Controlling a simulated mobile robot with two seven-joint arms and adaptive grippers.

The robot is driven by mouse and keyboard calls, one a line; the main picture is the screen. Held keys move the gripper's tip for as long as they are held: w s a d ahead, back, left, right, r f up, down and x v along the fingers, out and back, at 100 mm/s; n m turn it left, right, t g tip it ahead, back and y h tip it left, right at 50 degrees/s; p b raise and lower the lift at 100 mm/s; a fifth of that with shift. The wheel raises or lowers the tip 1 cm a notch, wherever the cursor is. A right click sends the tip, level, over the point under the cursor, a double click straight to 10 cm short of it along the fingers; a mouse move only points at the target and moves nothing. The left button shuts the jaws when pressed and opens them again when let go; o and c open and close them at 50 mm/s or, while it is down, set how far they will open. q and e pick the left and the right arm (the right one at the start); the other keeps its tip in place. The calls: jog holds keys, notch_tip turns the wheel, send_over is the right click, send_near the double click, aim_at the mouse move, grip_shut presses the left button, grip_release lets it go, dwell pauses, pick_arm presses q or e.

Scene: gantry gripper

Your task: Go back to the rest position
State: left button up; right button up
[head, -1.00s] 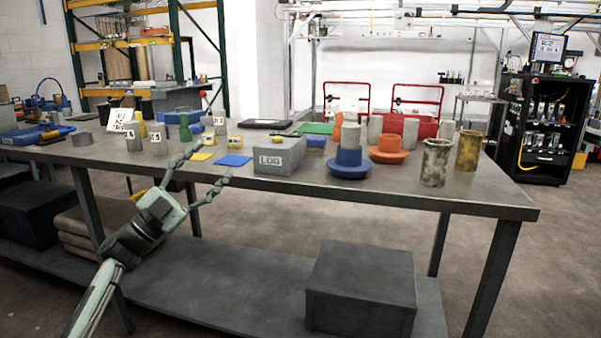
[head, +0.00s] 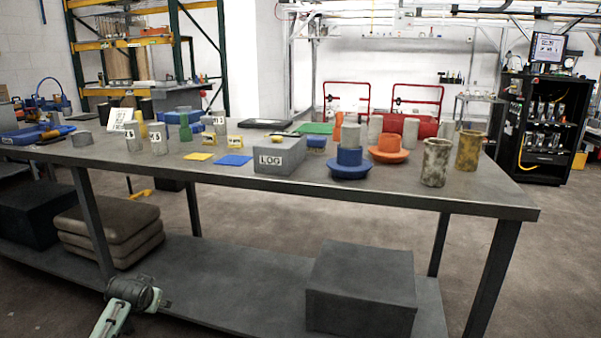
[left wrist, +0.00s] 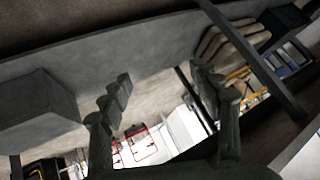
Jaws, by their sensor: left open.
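My left gripper (head: 137,290) is low in the head view, in front of the lower shelf and below the table top. In the left wrist view its two fingers (left wrist: 162,85) stand wide apart with nothing between them. The gripper is foreshortened in the head view, so its fingertips are hard to make out there. My right gripper is in neither view.
The table (head: 420,197) carries a grey LOG box (head: 280,160), blue and orange flanged parts and several cylinders. Its lower shelf (head: 230,285) holds a dark grey box (head: 360,285). Stacked cushions (head: 110,228) are at left. Open floor lies right.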

pick_arm(q)
jog(key=s+d+f+g+h, duration=0.1)
jog(key=s+d+f, duration=0.2)
jog(key=s+f, duration=0.5)
jog(key=s+d+f+g, duration=0.1)
jog(key=s+d+f, duration=0.2)
jog(key=s+f, duration=0.45)
jog(key=s+d+f+g, duration=0.1)
jog(key=s+f, duration=0.3)
jog(key=s, duration=0.7)
jog(key=s+d+f+g+h, duration=0.1)
jog(key=s+d+f, duration=0.3)
jog(key=s, duration=0.8)
jog(key=shift+s+d+m+g, duration=0.25)
jog(key=shift+s+m+g, duration=0.05)
jog(key=shift+g, duration=0.4)
